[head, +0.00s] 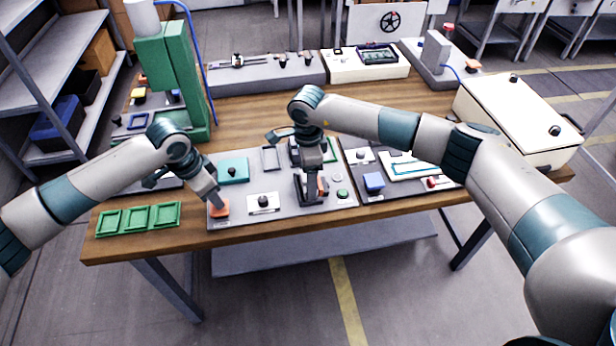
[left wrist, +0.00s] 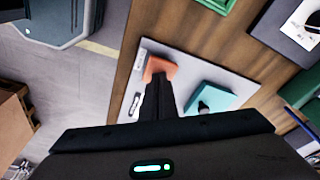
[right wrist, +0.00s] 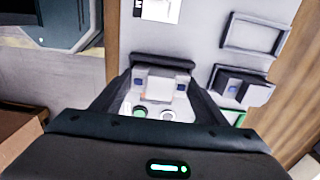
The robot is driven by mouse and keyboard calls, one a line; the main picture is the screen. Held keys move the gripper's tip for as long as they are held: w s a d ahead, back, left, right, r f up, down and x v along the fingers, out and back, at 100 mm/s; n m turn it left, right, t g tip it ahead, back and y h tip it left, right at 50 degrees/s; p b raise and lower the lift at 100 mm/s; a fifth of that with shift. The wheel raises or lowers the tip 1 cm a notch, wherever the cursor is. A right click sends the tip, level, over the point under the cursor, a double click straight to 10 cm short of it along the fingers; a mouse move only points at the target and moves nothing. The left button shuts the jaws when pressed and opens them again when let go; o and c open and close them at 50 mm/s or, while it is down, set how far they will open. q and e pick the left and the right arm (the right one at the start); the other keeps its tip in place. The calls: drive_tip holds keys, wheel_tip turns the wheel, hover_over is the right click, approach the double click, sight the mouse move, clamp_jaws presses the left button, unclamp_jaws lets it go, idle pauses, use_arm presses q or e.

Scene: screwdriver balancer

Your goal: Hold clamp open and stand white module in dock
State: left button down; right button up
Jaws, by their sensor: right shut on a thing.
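A white plate with a black knob (head: 264,203), probably the white module, lies on the grey board between my grippers. Its edge shows in the right wrist view (right wrist: 162,9). My right gripper (head: 311,192) is down over a pale clamp-like fixture (right wrist: 160,87) with blue squares. Its fingers are around the fixture and shut on it. My left gripper (head: 217,203) points down at an orange block (left wrist: 160,67) at the board's front left. Its fingers look close together and reach the block; whether they grip it is hidden. I cannot tell which part is the dock.
A teal plate with a black knob (head: 232,171) and an empty grey frame (head: 270,157) are behind on the board. A green button (head: 343,194) is right of the fixture.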

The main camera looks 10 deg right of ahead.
drive_tip(key=o, duration=1.2)
drive_tip(key=shift+o, duration=0.2)
wheel_tip(320, 180, up, 12)
wheel_tip(320, 180, up, 6)
idle(0.7)
drive_tip(key=shift+r, duration=0.1)
use_arm(q)
drive_tip(key=d+p+v, duration=0.1)
drive_tip(key=p+v, duration=0.6)
drive_tip(key=shift+w+p, duration=0.3)
use_arm(e)
wheel_tip(320, 180, up, 8)
drive_tip(key=shift+f, duration=0.25)
